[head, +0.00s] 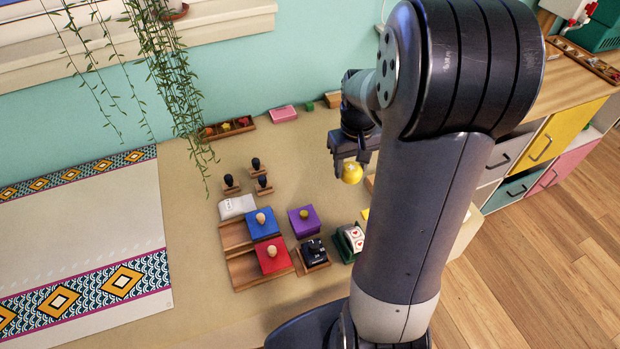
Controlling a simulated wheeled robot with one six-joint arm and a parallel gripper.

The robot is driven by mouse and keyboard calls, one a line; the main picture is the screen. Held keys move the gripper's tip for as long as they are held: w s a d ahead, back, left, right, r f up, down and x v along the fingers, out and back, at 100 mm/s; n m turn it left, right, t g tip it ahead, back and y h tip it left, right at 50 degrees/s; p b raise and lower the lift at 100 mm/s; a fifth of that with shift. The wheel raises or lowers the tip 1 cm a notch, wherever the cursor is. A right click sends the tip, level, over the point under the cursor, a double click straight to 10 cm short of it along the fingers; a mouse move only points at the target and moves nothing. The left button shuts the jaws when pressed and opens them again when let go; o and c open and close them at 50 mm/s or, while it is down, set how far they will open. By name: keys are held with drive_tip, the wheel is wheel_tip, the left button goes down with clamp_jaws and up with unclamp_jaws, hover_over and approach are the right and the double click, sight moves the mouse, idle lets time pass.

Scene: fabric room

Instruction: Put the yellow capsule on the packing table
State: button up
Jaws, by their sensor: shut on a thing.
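My gripper (352,163) is in the head view, right of the middle, over the right part of the tan table (290,210). It is shut on a yellow capsule (351,174), which shows below the jaws and looks round from here. The capsule seems held above the tabletop, though my arm hides part of the area behind it. I cannot tell from this view whether the tan table is the packing table.
Stamps (256,165), a blue block (263,224), a red block (272,256), a purple block (304,221) and a black device (314,252) crowd the table's middle. A patterned cloth (80,220) lies left. Plants hang above. A wooden counter (568,85) stands right.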

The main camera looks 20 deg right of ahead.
wheel_tip(320, 180, down, 10)
drive_tip(key=shift+r+b, duration=0.1)
drive_tip(key=shift+b, duration=0.4)
drive_tip(key=shift+f, duration=0.25)
drive_tip(key=o, duration=1)
drive_tip(key=shift+r, duration=0.1)
drive_tip(key=shift+c, duration=0.2)
wheel_tip(320, 180, up, 12)
drive_tip(key=shift+r+p, duration=0.2)
drive_tip(key=shift+p, duration=0.55)
drive_tip(key=shift+f, duration=0.15)
